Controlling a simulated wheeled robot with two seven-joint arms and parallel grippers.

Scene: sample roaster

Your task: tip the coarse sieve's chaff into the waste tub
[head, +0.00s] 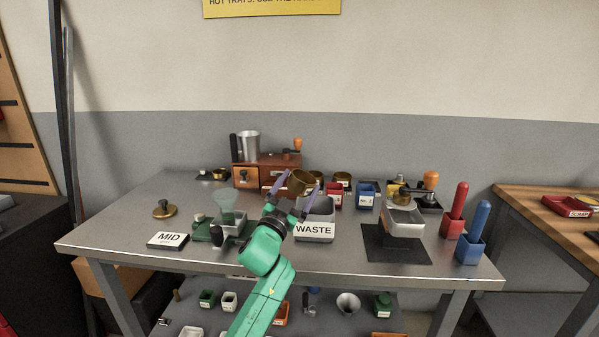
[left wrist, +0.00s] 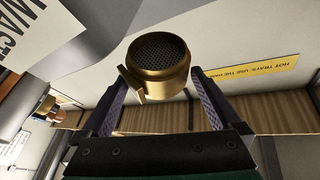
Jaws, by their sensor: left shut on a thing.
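My left gripper (head: 298,192) is shut on a brass sieve (head: 301,180), a short round cup with a small tab. It holds the sieve, tilted, above the back of the waste tub. The sieve's dark mesh shows in the left wrist view (left wrist: 157,52), between the two purple fingers; I see no chaff and cannot read a coarse mark. The waste tub (head: 314,231) is a grey box labelled WASTE, on the table just right of my left wrist. Part of it shows in the left wrist view (left wrist: 75,50). My right gripper is out of view.
A grey tray on a stand (head: 404,222) is to the right. The table's front left is clear.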

